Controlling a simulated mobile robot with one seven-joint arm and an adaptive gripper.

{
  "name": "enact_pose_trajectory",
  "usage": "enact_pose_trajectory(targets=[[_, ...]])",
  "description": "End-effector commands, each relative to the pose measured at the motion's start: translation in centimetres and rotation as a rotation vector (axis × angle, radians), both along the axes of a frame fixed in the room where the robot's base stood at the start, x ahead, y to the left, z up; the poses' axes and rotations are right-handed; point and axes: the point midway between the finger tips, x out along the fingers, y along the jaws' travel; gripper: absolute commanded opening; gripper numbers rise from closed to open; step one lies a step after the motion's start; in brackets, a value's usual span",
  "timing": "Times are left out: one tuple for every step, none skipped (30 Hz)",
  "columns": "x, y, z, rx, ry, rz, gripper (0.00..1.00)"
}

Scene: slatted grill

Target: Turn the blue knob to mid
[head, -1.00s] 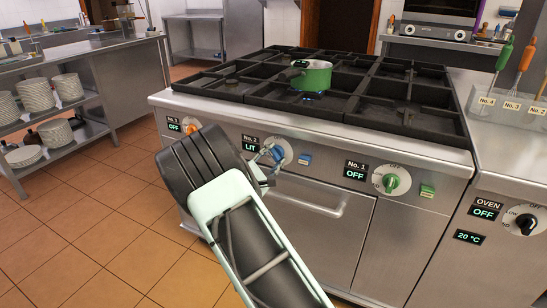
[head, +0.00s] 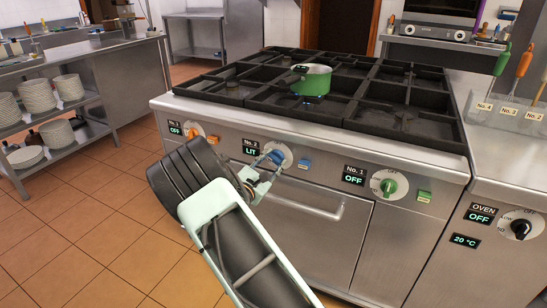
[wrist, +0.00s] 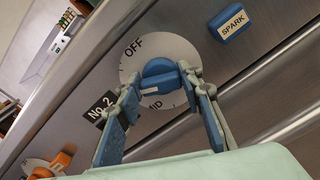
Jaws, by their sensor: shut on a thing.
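The blue knob (wrist: 160,75) sits on a pale round dial marked OFF and MID in the wrist view. My gripper (wrist: 158,80) has one finger on each side of the knob and is shut on it. In the head view, my gripper (head: 268,163) reaches the No. 2 dial (head: 282,151), and its fingers partly cover the knob. The No. 2 display (head: 250,151) reads LIT. Part of the dial's lettering is hidden behind the fingers and knob.
A blue SPARK button (wrist: 233,22) is close beside the dial. The green No. 1 knob (head: 388,187) is to the right, its display reading OFF. An orange knob (wrist: 55,162) is on the other side. A green pot (head: 312,80) stands on the stove grate.

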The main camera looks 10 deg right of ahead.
Motion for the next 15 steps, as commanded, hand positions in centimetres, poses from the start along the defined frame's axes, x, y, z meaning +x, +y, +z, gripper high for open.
enact_pose_trajectory(targets=[[-0.02,0.13,0.28,-0.038,0.029,0.002,0.1],[-0.01,0.15,0.3,-0.061,0.046,0.002,0.1],[0.0,0.15,0.3,-0.093,0.068,0.003,0.1],[0.0,0.15,0.29,-0.116,0.086,0.002,0.1],[0.0,0.15,0.29,-0.138,0.102,0.002,0.1],[0.01,0.16,0.29,-0.169,0.125,0.002,0.1],[0.01,0.16,0.28,-0.191,0.141,0.001,0.1],[0.01,0.16,0.26,-0.214,0.159,0.001,0.1],[0.02,0.18,0.27,-0.245,0.181,0.001,0.1],[0.05,0.2,0.3,-0.269,0.197,0.002,0.1],[0.05,0.23,0.31,-0.292,0.214,0.002,0.1],[0.06,0.26,0.29,-0.324,0.236,0.003,0.1],[0.07,0.28,0.28,-0.346,0.254,0.003,0.1],[0.07,0.3,0.29,-0.369,0.269,0.003,0.1],[0.07,0.28,0.28,-0.399,0.291,0.003,0.1]])
